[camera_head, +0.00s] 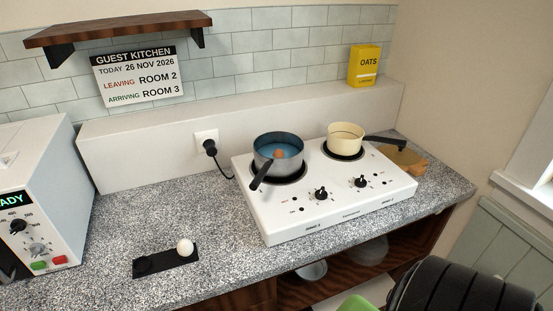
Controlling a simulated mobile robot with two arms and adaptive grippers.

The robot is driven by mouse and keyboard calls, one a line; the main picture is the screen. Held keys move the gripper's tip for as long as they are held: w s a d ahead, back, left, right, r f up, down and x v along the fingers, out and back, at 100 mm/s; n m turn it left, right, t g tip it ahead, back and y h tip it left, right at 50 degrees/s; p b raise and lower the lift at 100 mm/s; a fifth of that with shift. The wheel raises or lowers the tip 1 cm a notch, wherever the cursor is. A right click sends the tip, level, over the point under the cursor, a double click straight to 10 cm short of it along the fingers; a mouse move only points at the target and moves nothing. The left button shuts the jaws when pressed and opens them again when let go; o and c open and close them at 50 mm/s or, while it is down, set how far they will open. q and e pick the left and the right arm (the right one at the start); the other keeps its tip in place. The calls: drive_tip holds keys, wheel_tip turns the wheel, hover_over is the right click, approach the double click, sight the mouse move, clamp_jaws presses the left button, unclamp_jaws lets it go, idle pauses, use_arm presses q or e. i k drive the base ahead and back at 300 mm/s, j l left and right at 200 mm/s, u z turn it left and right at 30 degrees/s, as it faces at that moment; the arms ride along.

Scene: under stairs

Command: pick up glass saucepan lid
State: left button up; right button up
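I cannot clearly pick out the glass saucepan lid. A round, brownish, see-through-looking disc (405,157) lies on a wooden board (419,166) at the right end of the counter, partly behind the cream saucepan's black handle; it may be the lid. Under the counter, a pale translucent rounded thing (368,251) and a greyish bowl-like thing (312,271) sit in an open shelf, partly hidden by the counter edge. Neither gripper is in view.
A white two-burner hob (340,205) bears a blue pan (279,150) with a brown egg and a cream saucepan (346,140). A white egg (185,247) rests on a black holder (165,261). A white appliance (38,190) stands left.

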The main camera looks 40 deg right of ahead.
sight(408, 156)
drive_tip(key=z, duration=2.25)
